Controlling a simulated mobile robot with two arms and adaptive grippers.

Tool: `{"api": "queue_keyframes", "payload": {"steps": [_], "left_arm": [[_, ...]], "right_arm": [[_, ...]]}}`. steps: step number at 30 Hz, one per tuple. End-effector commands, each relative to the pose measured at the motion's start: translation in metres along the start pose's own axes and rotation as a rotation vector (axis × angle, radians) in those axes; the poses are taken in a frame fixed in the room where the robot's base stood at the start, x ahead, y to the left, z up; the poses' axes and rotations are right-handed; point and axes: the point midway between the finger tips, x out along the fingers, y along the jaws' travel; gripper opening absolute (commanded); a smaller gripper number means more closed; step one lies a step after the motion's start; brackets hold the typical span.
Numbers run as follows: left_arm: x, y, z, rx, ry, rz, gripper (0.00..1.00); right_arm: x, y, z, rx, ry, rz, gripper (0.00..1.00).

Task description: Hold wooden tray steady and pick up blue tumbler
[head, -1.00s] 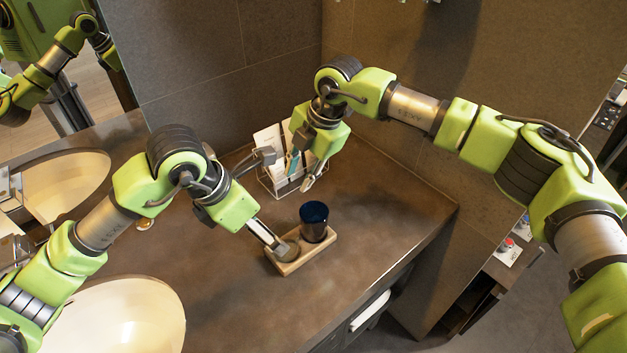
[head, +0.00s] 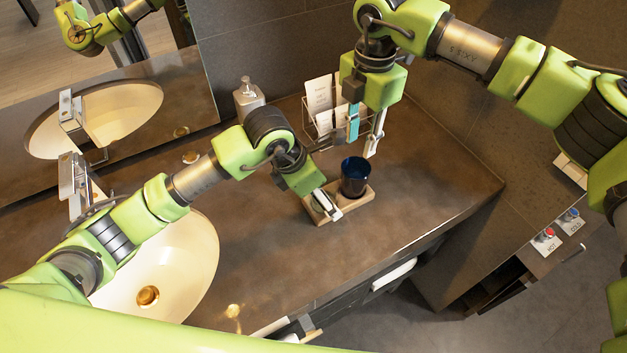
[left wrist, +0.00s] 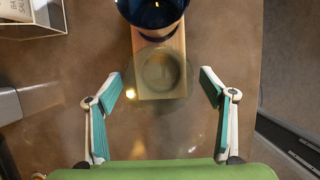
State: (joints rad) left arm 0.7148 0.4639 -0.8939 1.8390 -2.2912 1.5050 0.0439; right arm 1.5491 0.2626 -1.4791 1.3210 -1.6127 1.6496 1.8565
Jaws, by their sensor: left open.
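The dark blue tumbler (head: 354,178) stands upright at the far end of the small wooden tray (head: 359,203). In the left wrist view the tumbler (left wrist: 152,12) is cut off at the top, and the tray (left wrist: 176,42) runs toward me. A faint round clear shape (left wrist: 160,72), perhaps a glass, shows over its near end. My left gripper (head: 328,211) is open at the tray's near end; its fingertips (left wrist: 162,80) sit apart on either side of it. My right gripper (head: 363,147) points down just behind and above the tumbler, fingers apart and empty.
A wire rack with cards (head: 322,104) stands behind the right gripper. A soap dispenser (head: 248,97) is by the mirror. A sink (head: 190,250) lies at left. The counter's front edge (head: 440,240) is right of the tray; the counter between is clear.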

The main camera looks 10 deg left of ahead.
Motion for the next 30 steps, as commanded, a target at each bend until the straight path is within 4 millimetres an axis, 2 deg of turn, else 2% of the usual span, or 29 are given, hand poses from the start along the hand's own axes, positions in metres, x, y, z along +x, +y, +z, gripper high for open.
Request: {"api": "queue_keyframes", "payload": {"steps": [3,7,19,24,29,30], "left_arm": [[0.018,-0.001,0.0,0.0,0.001,-0.002,0.75],[0.031,-0.001,0.0,-0.001,0.001,-0.002,0.75],[0.037,0.0,0.0,0.001,0.0,0.0,0.75],[0.037,0.0,0.0,0.001,0.0,0.0,0.31],[0.037,0.0,0.0,0.001,0.0,0.0,0.31],[0.037,0.0,0.0,0.001,0.0,0.0,0.31]], "right_arm": [[0.0,0.0,0.0,0.0,0.0,0.0,0.28],[0.0,0.0,0.0,0.0,0.0,0.0,0.28],[0.0,0.0,0.0,0.0,0.0,0.001,0.28],[0.0,0.0,0.0,0.0,0.0,0.001,0.28],[0.0,0.0,0.0,0.0,0.0,0.001,0.28],[0.0,0.0,0.0,-0.001,0.0,0.001,0.38]]}}
